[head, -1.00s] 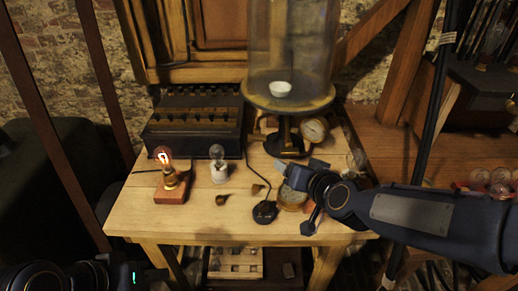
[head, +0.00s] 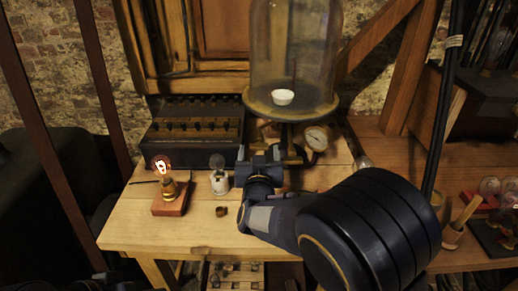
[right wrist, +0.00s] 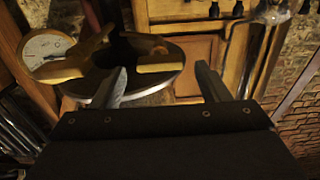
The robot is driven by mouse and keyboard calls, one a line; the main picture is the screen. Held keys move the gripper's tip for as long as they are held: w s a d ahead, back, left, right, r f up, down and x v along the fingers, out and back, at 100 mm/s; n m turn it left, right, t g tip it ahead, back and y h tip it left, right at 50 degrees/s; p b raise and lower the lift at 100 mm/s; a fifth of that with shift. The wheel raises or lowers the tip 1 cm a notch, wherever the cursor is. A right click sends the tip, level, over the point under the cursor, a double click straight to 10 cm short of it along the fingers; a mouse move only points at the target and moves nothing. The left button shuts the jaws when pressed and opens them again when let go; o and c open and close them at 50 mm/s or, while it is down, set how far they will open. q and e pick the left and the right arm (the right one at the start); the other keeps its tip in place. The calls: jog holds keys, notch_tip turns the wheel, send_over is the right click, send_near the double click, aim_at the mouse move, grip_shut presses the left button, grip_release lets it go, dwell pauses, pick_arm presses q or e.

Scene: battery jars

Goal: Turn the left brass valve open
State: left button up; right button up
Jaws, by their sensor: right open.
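The glass bell jar (head: 292,55) stands on a round plate (head: 262,106) with a dark stand below. In the right wrist view, a brass bar-shaped handle (right wrist: 155,66), which looks like the left valve, shows by the plate's underside between my right fingers. A second brass handle (right wrist: 68,72) sits nearer the gauge. My right gripper (head: 260,156) is open and empty, at the left of the stand just under the plate. It hides most of the left valve in the head view; contact cannot be told. Of my left arm only dark parts show at the bottom left edge.
A pressure gauge (head: 317,137) is right of the stand. A black box (head: 195,130) stands behind. The table's front left (head: 150,233) is clear.

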jog(key=shift+w, duration=1)
jog(key=shift+c, duration=0.4)
jog(key=c, duration=0.9)
